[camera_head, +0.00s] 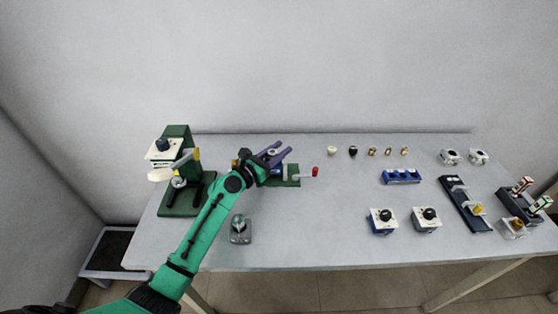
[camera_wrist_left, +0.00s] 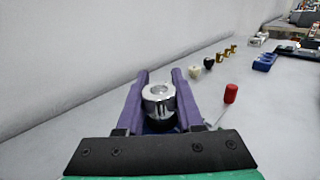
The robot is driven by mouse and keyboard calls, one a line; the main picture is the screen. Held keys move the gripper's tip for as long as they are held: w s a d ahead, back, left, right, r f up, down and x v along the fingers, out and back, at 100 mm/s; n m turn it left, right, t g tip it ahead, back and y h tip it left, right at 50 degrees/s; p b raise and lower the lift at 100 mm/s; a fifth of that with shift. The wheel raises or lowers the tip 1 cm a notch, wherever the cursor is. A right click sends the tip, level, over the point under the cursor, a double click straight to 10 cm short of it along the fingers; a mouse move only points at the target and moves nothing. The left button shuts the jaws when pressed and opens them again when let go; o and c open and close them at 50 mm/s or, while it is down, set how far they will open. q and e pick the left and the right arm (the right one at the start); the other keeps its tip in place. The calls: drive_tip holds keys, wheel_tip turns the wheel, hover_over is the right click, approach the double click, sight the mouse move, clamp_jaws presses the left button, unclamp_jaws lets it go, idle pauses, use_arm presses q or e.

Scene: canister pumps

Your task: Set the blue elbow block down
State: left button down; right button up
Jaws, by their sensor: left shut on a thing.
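My left gripper (camera_head: 278,153) has purple fingers and is over the back left part of the table. It is shut on the blue elbow block, whose round silver top (camera_wrist_left: 158,98) shows between the fingers in the left wrist view. A little blue and black shows below that top; the fingers and wrist hide the rest. A green-based fixture (camera_head: 293,182) with a red-knobbed crank (camera_head: 315,171) is right beside and partly under the gripper. I cannot tell whether the block touches it. My right gripper is not in view.
A green stand (camera_head: 182,200) is at the left of the table (camera_head: 330,230). A grey block (camera_head: 240,230) lies near the front. The table's middle is clear.

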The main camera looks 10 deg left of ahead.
use_arm(q)
drive_tip(key=shift+f, duration=1.1)
drive_tip(key=c, duration=0.5)
unclamp_jaws()
drive_tip(key=shift+c, duration=0.2)
drive_tip(key=shift+r, duration=0.2)
drive_tip(key=v, duration=0.5)
drive_tip(key=b+v, duration=0.1)
drive_tip(key=v, duration=0.5)
drive_tip(key=shift+s+a+f, duration=0.2)
drive_tip(key=shift+s+a+r, duration=0.15)
drive_tip(key=shift+s, duration=0.1)
